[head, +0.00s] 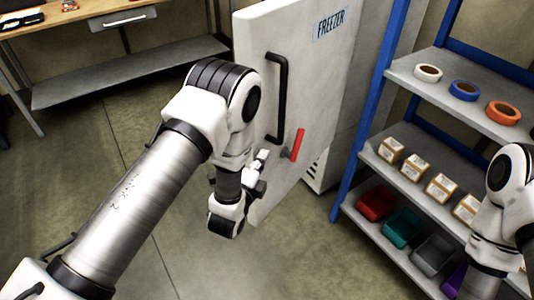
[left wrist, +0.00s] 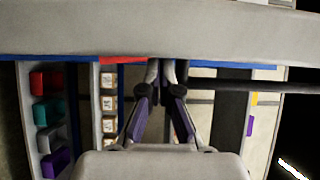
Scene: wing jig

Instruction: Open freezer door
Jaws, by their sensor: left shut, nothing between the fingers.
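The white freezer door (head: 322,75) shows in the head view with a black bar handle (head: 282,95) and a red lever (head: 297,145). It appears to stand out at an angle from the freezer body (head: 318,172); the inside is hidden. My left gripper (head: 262,162) is low by the handle, just left of the red lever, shut and empty. In the left wrist view the closed fingers (left wrist: 167,75) lie between the red lever (left wrist: 125,60) and the black handle (left wrist: 255,89), close to the pale door band (left wrist: 160,28). I cannot tell whether they touch it. My right gripper is out of view.
A blue-posted shelf rack (head: 365,115) with tape rolls, boxes and coloured bins stands right of the freezer. My right arm is in front of it. A workbench (head: 125,75) stands at the back left. The floor (head: 100,150) between is clear.

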